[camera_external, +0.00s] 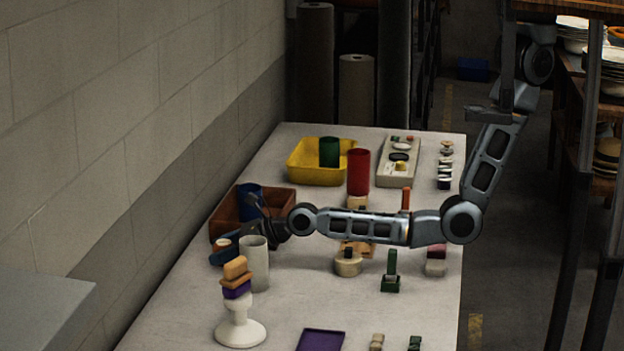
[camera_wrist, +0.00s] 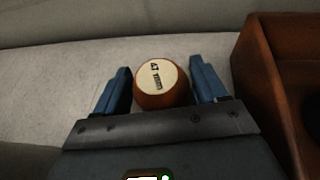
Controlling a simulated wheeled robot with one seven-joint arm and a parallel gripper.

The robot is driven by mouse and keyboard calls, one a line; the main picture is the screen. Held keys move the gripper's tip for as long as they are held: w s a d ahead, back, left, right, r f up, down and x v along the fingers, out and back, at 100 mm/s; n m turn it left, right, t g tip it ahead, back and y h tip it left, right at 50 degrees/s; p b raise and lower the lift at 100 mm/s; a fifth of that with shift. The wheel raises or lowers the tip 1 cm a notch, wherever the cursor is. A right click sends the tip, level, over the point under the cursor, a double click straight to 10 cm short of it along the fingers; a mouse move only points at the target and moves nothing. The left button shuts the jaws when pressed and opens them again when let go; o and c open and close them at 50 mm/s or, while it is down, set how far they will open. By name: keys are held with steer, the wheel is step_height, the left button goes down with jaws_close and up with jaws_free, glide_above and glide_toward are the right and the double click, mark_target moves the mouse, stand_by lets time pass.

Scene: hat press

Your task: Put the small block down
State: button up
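A small round orange-brown piece with a cream top bearing dark marks (camera_wrist: 162,84) sits between the fingers of my gripper (camera_wrist: 162,88) in the wrist view. It has a rounded outline rather than a square one. The blue fingers stand close on both sides of it; whether they press on it is unclear. In the outside view my gripper (camera_external: 223,248) is low at the table's left edge, partly behind a grey cylinder (camera_external: 256,264), with the piece (camera_external: 221,242) small between its fingers. Whether the piece touches the table is not clear.
A brown open crate (camera_external: 284,197) holding a blue cup stands just beside my gripper; its wall (camera_wrist: 257,65) is at right in the wrist view. A stack on a white stand (camera_external: 240,333) is in front. The wall is close at left. Bare table (camera_wrist: 55,75) shows left of the fingers.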

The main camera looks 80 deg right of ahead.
steer(key=shift+o, duration=1.3)
steer(key=shift+r, duration=0.1)
steer(key=v, duration=0.5)
steer(key=shift+s+r, duration=0.1)
steer(key=shift+s, duration=0.1)
steer(key=shift+s+a+r, duration=0.1)
steer(key=shift+s+r, duration=0.05)
steer(key=shift+s, duration=0.2)
steer(key=shift+s+d+r, duration=0.25)
steer(key=shift+s+d, duration=0.05)
steer(key=shift+s, duration=0.25)
